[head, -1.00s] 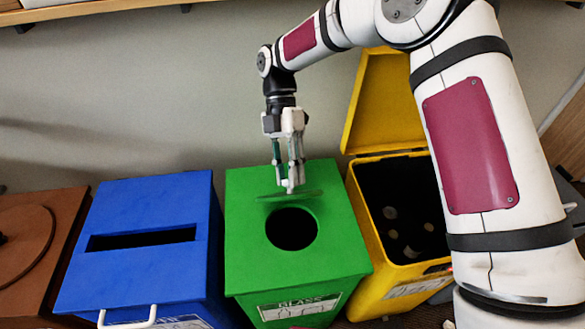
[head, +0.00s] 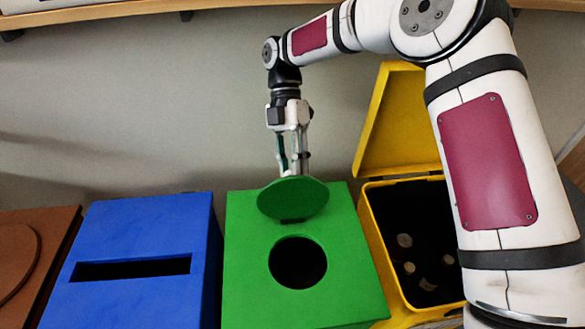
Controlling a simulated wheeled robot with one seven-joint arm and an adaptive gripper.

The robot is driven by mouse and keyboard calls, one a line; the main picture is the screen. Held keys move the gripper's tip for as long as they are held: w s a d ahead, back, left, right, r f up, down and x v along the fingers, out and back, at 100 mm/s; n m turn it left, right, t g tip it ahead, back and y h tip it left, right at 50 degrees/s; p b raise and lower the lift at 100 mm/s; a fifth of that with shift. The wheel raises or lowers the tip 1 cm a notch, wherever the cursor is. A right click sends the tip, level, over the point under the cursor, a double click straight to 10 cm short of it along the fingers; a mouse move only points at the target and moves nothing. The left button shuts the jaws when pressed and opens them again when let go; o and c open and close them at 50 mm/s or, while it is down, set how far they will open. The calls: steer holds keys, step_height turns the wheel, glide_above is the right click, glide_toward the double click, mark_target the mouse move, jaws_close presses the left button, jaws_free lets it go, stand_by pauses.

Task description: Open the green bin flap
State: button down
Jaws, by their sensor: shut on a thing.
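The green bin (head: 245,285) stands in the middle, with a round dark hole (head: 298,262) in its top. Its round green flap (head: 293,199) is tilted up behind the hole, its face turned toward me, and the hole is uncovered. My gripper (head: 292,172) points down at the flap's upper edge and is shut there; the flap hides the fingertips, so the exact contact does not show.
A blue bin (head: 150,215) with a slot stands to the left, a brown bin (head: 55,225) at the far left. A yellow bin (head: 375,215) with its lid (head: 385,120) raised stands to the right, several round things inside. A shelf (head: 200,8) runs along the wall above.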

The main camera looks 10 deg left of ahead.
steer(key=shift+a+f, duration=0.1)
steer(key=shift+f, duration=0.65)
steer(key=c, duration=1.2)
jaws_free()
steer(key=shift+w+f, duration=0.1)
steer(key=shift+w, duration=0.05)
steer(key=shift+c, duration=0.2)
steer(key=shift+a+r, duration=0.1)
steer(key=shift+r, duration=0.1)
